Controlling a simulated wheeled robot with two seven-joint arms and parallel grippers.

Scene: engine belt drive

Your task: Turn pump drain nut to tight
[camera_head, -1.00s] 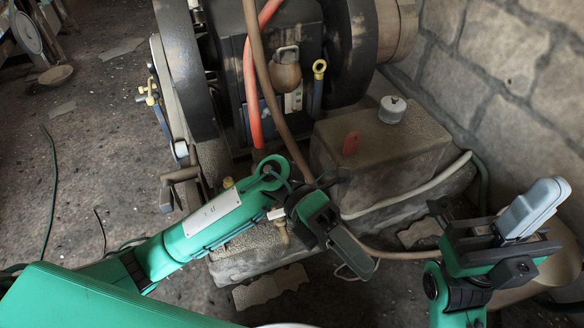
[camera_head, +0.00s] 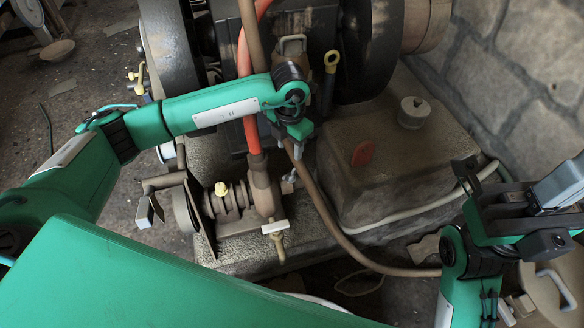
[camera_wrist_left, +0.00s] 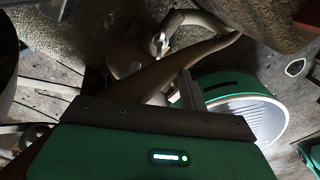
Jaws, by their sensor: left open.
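The brown pump (camera_head: 262,190) stands at the front of the engine base in the head view. A brass nut (camera_head: 221,189) sits on top of its left part, and a small pale-handled drain fitting (camera_head: 275,228) hangs at its front. I cannot tell for certain which is the drain nut. My left gripper (camera_head: 297,148) points down beside the red hose, above and right of the pump; it is open and seems to hold nothing. Its fingers are largely hidden by the wrist. My right gripper (camera_head: 556,190) is at the right edge, away from the pump; its jaw state is unclear.
A red hose (camera_head: 252,133) and a brown hose (camera_head: 330,222) run close to my left gripper. A tank (camera_head: 390,160) with a red tag (camera_head: 362,153) stands right of the pump. A stone wall (camera_head: 520,75) bounds the right. The wrist view shows a brown hose (camera_wrist_left: 150,75) close up.

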